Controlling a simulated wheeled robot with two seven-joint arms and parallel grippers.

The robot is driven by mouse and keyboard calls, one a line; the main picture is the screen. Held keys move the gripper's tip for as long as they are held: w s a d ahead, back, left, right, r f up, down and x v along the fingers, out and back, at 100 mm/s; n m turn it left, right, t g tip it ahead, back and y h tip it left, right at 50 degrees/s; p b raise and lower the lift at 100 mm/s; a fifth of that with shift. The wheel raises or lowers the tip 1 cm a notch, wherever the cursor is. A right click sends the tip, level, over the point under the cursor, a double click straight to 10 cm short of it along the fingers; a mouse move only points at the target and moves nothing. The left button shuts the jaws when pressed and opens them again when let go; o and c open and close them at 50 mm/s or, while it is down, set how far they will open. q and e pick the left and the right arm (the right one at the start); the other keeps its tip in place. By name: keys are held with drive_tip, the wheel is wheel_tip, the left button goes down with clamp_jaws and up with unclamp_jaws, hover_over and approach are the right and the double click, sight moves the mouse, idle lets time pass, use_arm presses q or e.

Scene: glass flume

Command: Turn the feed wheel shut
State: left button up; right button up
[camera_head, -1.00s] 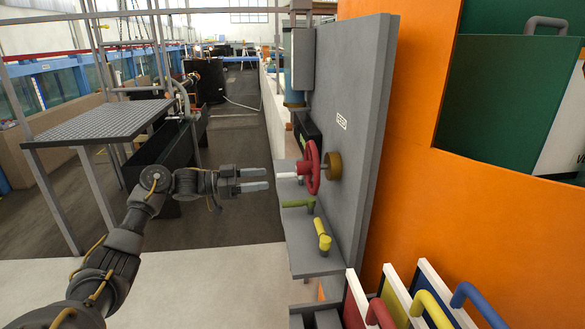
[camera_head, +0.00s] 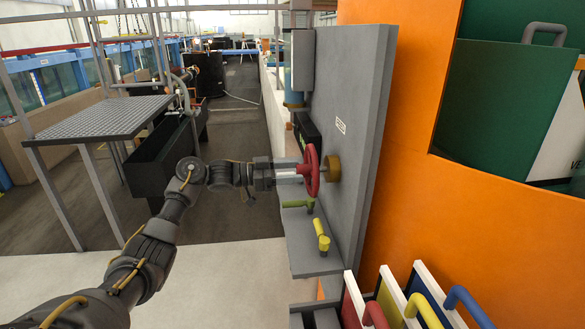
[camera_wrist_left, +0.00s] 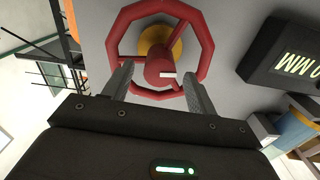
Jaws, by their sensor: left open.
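The red feed wheel (camera_head: 312,169) stands out from the grey upright panel on a brass-coloured hub (camera_head: 333,168). In the left wrist view, the wheel (camera_wrist_left: 203,40) shows face on, with spokes, a red centre (camera_wrist_left: 160,68) and a pale handle or mark on it. My left gripper (camera_head: 290,173) is at the wheel's front, pointing at it. In the left wrist view its two fingers (camera_wrist_left: 158,88) are apart, one on each side of the red centre, over the lower part of the wheel. Whether they touch the wheel I cannot tell. My right gripper is not in view.
A green handle (camera_head: 298,203) and a yellow handle (camera_head: 322,235) sit below the wheel on the panel (camera_head: 360,130). A dark display box (camera_wrist_left: 292,62) is beside the wheel. Coloured-handled boards (camera_head: 425,295) stand at the lower right.

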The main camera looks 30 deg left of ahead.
use_arm(q)
drive_tip(key=shift+w+d, duration=0.2)
drive_tip(key=shift+d, duration=0.1)
clamp_jaws()
idle(0.4)
